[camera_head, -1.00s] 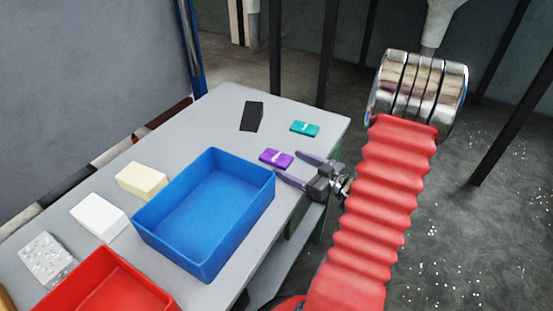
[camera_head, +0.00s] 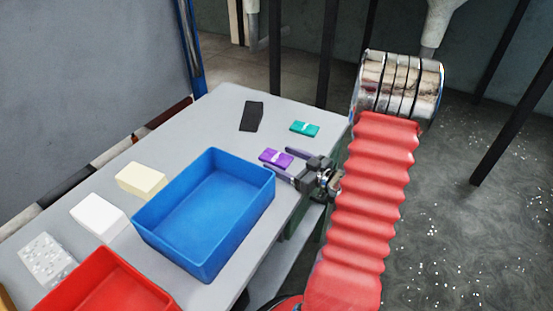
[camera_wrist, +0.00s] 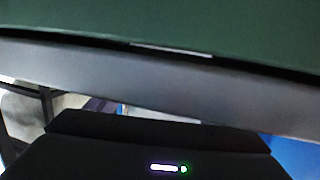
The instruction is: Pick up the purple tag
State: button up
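The purple tag (camera_head: 276,159) lies flat on the grey table, just beyond the upper right corner of the blue bin. It has a small pale mark on top. My gripper (camera_head: 285,163) is at the table's right edge, its two dark fingers apart and pointing left at the tag. The fingertips are at the tag's right end, one on its far side and one on its near side. Whether they touch it I cannot tell. In the wrist view a dark green surface and a grey band fill most of the picture, and I cannot make out the tag there.
A teal tag (camera_head: 304,129) and a black block (camera_head: 252,116) lie behind the purple tag. The blue bin (camera_head: 161,239) stands close by on the left. Cream (camera_head: 141,179), white (camera_head: 97,216) and speckled (camera_head: 47,261) blocks and a red bin (camera_head: 104,262) are farther left.

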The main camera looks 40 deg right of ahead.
aim_at(283, 160)
jog(key=c, duration=1.2)
jog(key=shift+r, duration=0.1)
notch_tip(283, 160, up, 10)
dwell(0.4)
dwell(0.4)
